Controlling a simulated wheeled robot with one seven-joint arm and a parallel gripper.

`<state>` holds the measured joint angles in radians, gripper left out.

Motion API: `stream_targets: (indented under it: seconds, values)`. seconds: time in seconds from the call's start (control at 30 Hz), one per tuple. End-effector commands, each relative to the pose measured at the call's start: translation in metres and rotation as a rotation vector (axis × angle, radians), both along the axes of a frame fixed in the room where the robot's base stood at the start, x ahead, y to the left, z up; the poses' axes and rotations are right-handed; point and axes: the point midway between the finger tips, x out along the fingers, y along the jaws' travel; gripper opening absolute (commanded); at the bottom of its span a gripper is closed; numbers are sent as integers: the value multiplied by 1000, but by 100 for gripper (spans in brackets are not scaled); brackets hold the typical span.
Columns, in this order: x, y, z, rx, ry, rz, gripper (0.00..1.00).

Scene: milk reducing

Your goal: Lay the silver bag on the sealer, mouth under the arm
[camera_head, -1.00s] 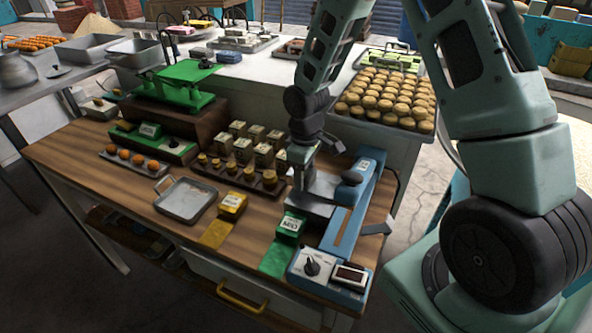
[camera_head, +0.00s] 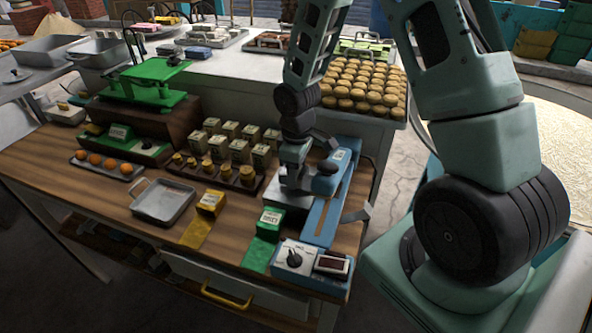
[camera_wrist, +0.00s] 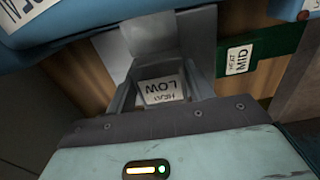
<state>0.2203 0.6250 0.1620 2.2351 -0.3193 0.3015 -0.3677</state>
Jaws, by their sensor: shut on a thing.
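The silver bag (camera_head: 283,201) lies crosswise at the blue sealer (camera_head: 322,219). Its body, mostly hidden by my gripper, is left of the sealer. A grey flap (camera_head: 357,213), seemingly its mouth end, sticks out at the sealer's right side. My gripper (camera_head: 291,187) is low at the sealer's left edge. In the wrist view my gripper (camera_wrist: 162,88) is shut around the bag's white HEAT LOW label (camera_wrist: 161,89). The bag's grey sheet (camera_wrist: 125,48) runs toward the blue sealer (camera_wrist: 75,20). Whether the mouth is fully under the arm is hard to tell.
The sealer's dial box (camera_head: 296,256) is at the front. A green bag (camera_head: 269,222) and yellow bag (camera_head: 211,201) lie to the left, beside a metal tray (camera_head: 163,201). A green scale (camera_head: 150,82) is at back left.

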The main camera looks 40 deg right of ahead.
Motion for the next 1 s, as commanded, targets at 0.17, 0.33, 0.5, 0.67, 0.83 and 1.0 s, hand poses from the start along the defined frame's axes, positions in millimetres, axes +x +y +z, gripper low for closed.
stream_targets:
  seconds: [0.17, 0.33, 0.5, 0.67, 0.83, 1.0]
  values:
    - [0, 0, -1, 0, 0, 0, 29]
    - [0, 0, -4, 0, 0, 0, 29]
    - [0, 0, -6, 0, 0, 1, 29]
    - [0, 0, -8, 0, 0, 1, 29]
    - [0, 0, -10, 0, 0, 1, 29]
    - [0, 0, -10, 0, 0, 0, 29]
